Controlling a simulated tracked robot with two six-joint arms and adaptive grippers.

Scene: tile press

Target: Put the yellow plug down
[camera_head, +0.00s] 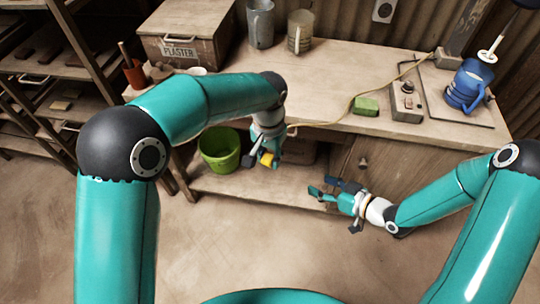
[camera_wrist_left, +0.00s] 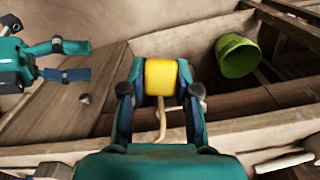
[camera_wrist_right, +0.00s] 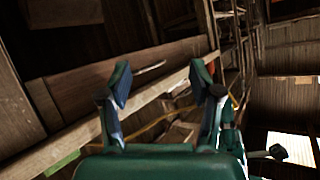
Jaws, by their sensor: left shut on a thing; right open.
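The yellow plug (camera_head: 267,159) is between the fingers of my left gripper (camera_head: 262,160), in front of the workbench's edge. In the left wrist view the yellow plug (camera_wrist_left: 161,77) sits between both fingertips, and a pale cord (camera_wrist_left: 161,122) hangs by it. My left gripper is shut on the plug. My right gripper (camera_head: 330,191) is open and empty, in front of the bench's cupboard door. The right wrist view also shows my right gripper (camera_wrist_right: 165,85) with its fingers apart and nothing between them.
The workbench (camera_head: 330,85) holds a green block (camera_head: 367,106), a control box (camera_head: 405,100), a blue jug-like thing (camera_head: 468,88) and a plaster crate (camera_head: 185,40). A green bucket (camera_head: 220,149) stands on the lower shelf. A cord (camera_head: 350,103) runs across the benchtop. The floor in front is clear.

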